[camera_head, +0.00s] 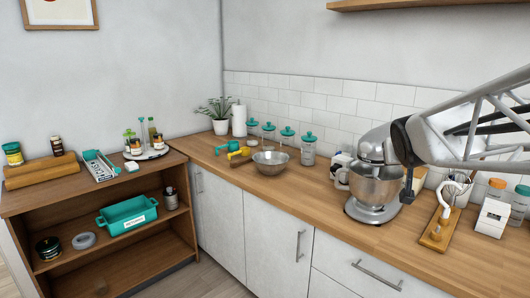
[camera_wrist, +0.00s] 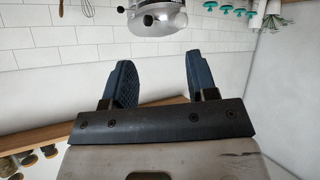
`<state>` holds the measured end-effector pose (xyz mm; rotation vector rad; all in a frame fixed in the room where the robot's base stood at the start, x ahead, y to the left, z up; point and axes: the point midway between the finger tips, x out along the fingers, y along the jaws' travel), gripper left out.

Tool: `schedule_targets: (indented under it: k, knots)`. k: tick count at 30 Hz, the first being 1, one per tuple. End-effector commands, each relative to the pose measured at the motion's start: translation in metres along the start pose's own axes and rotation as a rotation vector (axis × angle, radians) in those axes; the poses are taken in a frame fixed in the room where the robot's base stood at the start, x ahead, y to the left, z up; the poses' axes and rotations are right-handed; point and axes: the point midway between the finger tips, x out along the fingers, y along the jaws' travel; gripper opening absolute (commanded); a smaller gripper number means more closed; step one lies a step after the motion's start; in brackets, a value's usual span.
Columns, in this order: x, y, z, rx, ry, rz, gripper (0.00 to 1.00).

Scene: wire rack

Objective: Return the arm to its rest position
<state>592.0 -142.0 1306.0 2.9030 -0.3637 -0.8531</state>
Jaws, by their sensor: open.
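My gripper (camera_wrist: 157,62) shows in the wrist view with its two dark blue fingers spread wide apart. Nothing is between the fingers. The wrist view is upside down, with white wall tiles behind the fingers and the metal stand mixer (camera_wrist: 157,20) at the top edge, apart from the fingertips. In the head view my arm (camera_head: 460,130) reaches in from the right edge, in front of the wall and above the counter. Its dark end part is close to the mixer (camera_head: 375,175) in the picture.
The wooden counter (camera_head: 330,215) holds a metal bowl (camera_head: 270,162), teal-lidded jars (camera_head: 287,140), a board with a white utensil holder and white containers at right. A wall shelf (camera_head: 410,4) runs above. A low shelf unit (camera_head: 115,270) with a teal bin (camera_head: 128,214) stands left.

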Motion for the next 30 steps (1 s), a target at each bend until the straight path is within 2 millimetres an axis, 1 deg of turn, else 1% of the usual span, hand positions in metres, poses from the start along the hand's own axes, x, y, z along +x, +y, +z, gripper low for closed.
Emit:
schedule_targets:
  k: [1, 3, 11, 21, 24, 30]
  knots:
    - [-0.014, -0.006, 0.008, 0.001, -0.019, -0.006, 0.53]
    - [-0.031, -0.013, 0.019, 0.004, -0.052, -0.013, 0.53]
    - [-0.091, -0.038, 0.069, 0.005, -0.178, -0.055, 0.53]
    - [-0.167, -0.067, 0.142, -0.008, -0.345, -0.141, 0.53]
    - [-0.183, -0.073, 0.16, -0.016, -0.383, -0.167, 0.53]
    - [-0.205, -0.081, 0.184, -0.024, -0.435, -0.203, 0.53]
